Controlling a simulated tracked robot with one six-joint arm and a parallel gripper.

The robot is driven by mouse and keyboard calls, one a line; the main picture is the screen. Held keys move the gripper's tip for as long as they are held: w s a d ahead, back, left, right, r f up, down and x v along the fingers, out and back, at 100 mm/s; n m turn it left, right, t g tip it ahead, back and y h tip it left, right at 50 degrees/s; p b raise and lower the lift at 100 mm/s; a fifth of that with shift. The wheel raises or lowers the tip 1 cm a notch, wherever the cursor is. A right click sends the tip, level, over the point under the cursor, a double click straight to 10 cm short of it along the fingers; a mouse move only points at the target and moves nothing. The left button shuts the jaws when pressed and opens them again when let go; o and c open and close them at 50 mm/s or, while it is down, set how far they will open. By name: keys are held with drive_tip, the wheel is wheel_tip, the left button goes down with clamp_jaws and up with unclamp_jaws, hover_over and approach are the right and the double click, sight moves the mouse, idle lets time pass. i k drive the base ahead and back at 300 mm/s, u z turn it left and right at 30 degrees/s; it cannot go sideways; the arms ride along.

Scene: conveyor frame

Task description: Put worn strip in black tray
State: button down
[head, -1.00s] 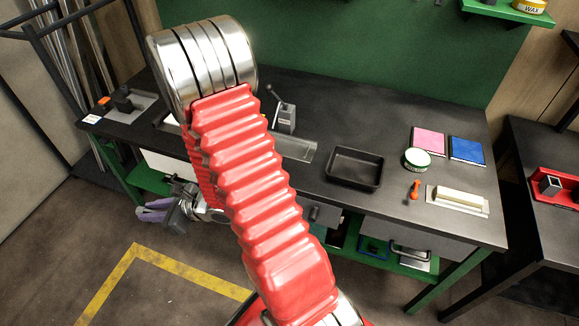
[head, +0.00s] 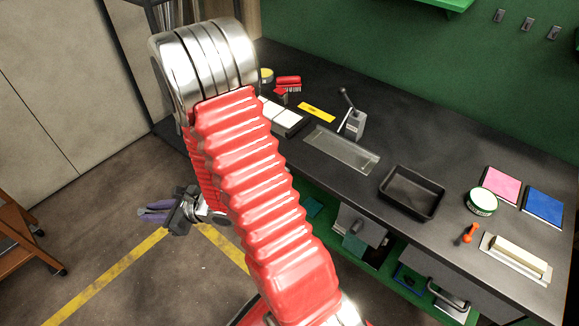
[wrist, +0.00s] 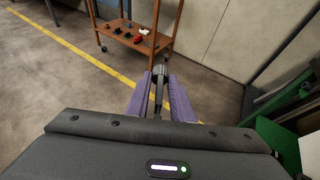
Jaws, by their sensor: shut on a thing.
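The black tray (head: 404,207) lies on the dark bench, right of my arm in the head view, and looks empty. My gripper hangs low over the floor, left of the bench, with purple fingers (head: 156,213). In the wrist view, my gripper (wrist: 159,98) is shut on a thin dark piece (wrist: 157,88), taken to be the worn strip. It stands between the purple fingers and points away from the camera. In the head view I cannot make out the strip. My gripper is well apart from the tray.
On the bench are a clear plate (head: 342,151), a grey lever tool (head: 354,124), a green-white tin (head: 481,201), an orange-handled tool (head: 467,235), pink (head: 502,184) and blue (head: 542,205) pads and a pale block (head: 519,257). A brown trolley (wrist: 139,38) stands on the floor beyond my gripper.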

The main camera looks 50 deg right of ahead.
sight(410, 197)
drive_tip(key=u, duration=0.05)
drive_tip(key=k, duration=1.75)
drive_tip(key=z, duration=0.75)
drive_tip(key=i, duration=0.5)
